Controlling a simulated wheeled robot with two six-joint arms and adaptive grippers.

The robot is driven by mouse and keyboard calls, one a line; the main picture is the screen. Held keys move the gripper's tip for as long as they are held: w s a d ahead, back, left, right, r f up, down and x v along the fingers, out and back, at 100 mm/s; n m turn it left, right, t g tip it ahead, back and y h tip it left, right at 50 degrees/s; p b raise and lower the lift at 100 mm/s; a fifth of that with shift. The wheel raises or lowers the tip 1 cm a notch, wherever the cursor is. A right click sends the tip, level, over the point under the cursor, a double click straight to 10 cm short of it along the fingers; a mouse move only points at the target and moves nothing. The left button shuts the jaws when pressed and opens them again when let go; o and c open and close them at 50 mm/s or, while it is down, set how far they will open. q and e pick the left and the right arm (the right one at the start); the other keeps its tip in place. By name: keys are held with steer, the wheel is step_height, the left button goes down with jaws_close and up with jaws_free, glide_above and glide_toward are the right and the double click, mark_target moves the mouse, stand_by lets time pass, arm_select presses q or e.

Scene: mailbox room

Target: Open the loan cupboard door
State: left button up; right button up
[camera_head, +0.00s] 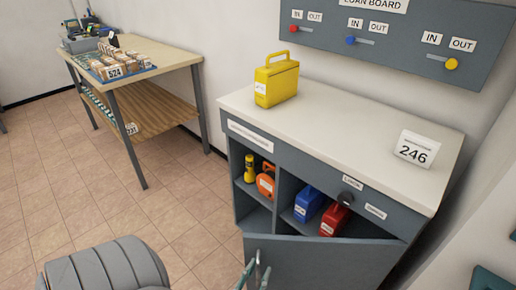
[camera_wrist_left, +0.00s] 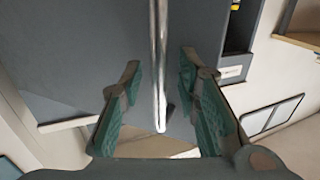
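The grey loan cupboard (camera_head: 282,130) stands against the wall under a pale top. Its door (camera_head: 325,265) stands partly open, swung out from the front with its free edge at the left, and the shelves show above it. My left gripper (camera_head: 257,272) is at the door's left part, low in the head view. In the left wrist view, its two teal fingers (camera_wrist_left: 160,70) are spread on either side of the vertical metal handle bar (camera_wrist_left: 158,40), with gaps visible on both sides. My right gripper is not in view.
Inside are a yellow torch (camera_head: 250,168), an orange item (camera_head: 266,181), a blue case (camera_head: 308,204) and a red case (camera_head: 335,218). A yellow case (camera_head: 276,80) and a 246 sign (camera_head: 416,149) stand on top. A wooden table (camera_head: 165,57) is at the left; floor between is clear.

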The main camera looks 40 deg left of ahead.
mark_target(265, 243)
arm_select(q)
step_height(265, 243, up, 10)
stand_by(0.5)
